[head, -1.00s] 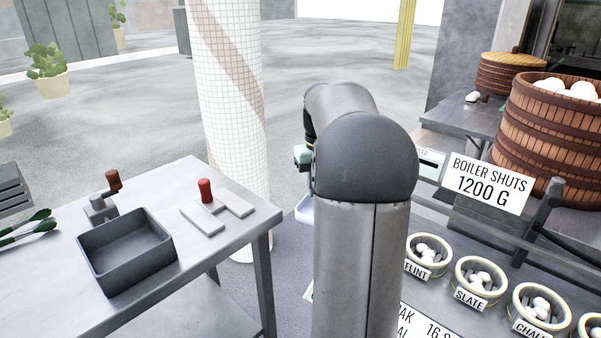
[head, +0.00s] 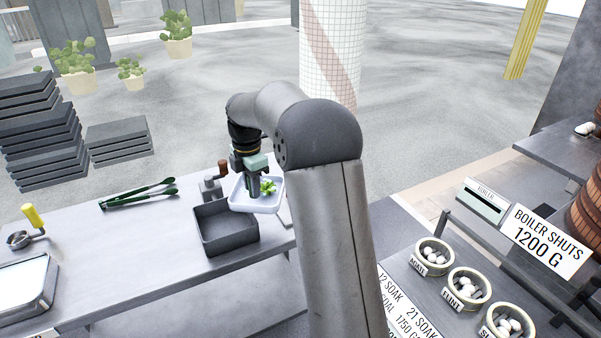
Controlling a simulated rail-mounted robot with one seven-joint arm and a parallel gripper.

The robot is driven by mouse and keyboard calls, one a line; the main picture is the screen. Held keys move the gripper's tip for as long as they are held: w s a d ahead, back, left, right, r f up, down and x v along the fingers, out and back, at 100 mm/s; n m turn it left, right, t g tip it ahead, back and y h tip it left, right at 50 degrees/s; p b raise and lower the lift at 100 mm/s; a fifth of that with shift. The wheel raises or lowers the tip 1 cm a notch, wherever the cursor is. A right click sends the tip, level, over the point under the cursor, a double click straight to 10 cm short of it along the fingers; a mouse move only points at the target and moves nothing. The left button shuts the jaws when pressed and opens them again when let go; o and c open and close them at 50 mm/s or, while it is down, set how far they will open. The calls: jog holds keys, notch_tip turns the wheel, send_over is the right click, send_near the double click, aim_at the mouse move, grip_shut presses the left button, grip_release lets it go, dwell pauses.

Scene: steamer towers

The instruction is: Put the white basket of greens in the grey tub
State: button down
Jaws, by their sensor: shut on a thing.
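The white basket of greens (head: 240,197) is a shallow white tray with small green leaves in it. It hangs in the air at the right side of the grey tub, overlapping the tub's upper right corner in the head view. My gripper (head: 254,194) points down into the basket and is shut on it; the exact grip point is partly hidden by the fingers. The grey tub (head: 228,246) is a dark, open square box on the left table, and its visible inside looks empty.
Green tongs (head: 138,194) lie on the table (head: 150,248) left of the tub. A red-brown handled tool (head: 222,168) stands behind it. A yellow-handled tool (head: 33,216) and a pale tray (head: 28,283) are at far left.

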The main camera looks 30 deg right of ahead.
jog(key=w+a+r+n+p, duration=0.2)
jog(key=a+n, duration=0.4)
jog(key=a, duration=0.2)
jog(key=shift+n+p, duration=0.35)
jog(key=shift+n, duration=0.05)
jog(key=shift+a+r, duration=0.1)
jog(key=shift+r, duration=0.05)
jog(key=shift+f+b, duration=3.15)
jog(key=shift+f, duration=2.85)
jog(key=shift+f, duration=0.55)
jog(key=c, duration=1.1)
grip_release()
jog(key=shift+r, duration=0.1)
